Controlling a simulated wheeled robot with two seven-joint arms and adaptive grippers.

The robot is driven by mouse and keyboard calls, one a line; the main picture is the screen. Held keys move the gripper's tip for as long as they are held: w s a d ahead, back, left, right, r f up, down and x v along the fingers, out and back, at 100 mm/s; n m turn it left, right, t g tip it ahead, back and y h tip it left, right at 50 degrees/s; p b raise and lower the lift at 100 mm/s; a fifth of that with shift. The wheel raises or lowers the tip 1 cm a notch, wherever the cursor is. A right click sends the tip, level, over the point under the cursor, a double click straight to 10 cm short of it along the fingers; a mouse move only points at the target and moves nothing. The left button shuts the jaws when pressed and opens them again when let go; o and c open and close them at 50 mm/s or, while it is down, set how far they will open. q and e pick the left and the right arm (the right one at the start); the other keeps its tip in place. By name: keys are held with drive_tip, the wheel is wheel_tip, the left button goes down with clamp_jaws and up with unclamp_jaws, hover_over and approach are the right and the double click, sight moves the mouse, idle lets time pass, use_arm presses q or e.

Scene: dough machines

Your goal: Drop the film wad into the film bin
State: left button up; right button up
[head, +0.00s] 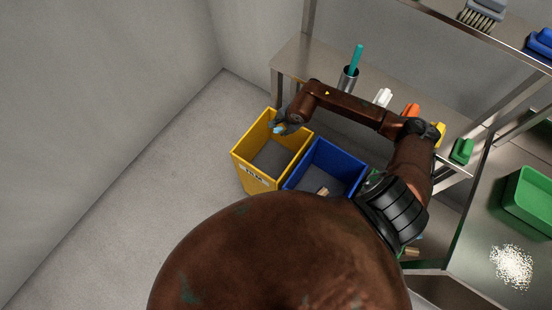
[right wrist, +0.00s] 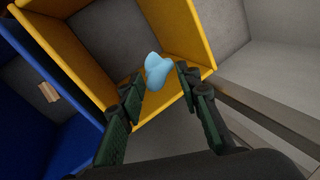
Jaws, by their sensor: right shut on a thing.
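The film wad is a small light blue lump; it shows in the right wrist view (right wrist: 157,71) between the fingertips, and in the head view (head: 279,129) as a small pale blue patch. My right gripper (head: 282,126) is shut on the wad, which also shows at the fingertips in the right wrist view (right wrist: 158,82). The film bin is the yellow bin (head: 240,156) with dark lettering on its front. The gripper and wad are over its opening, near the back part; in the right wrist view the yellow walls (right wrist: 75,55) surround the wad. My left gripper is not in view.
A blue bin (head: 340,152) stands right beside the yellow one, with a tan piece (head: 322,191) inside. A metal shelf (head: 300,52) behind holds a cup (head: 348,78) and coloured items. A green tray (head: 530,197) is at the right. Floor left of the bins is clear.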

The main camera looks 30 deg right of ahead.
wheel_tip(320, 180, down, 3)
drive_tip(key=shift+f+b, duration=0.15)
drive_tip(key=shift+b, duration=0.45)
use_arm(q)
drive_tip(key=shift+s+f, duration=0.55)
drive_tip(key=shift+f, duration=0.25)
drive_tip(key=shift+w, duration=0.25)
use_arm(e)
drive_tip(key=o, duration=0.8)
drive_tip(key=v, duration=1.2)
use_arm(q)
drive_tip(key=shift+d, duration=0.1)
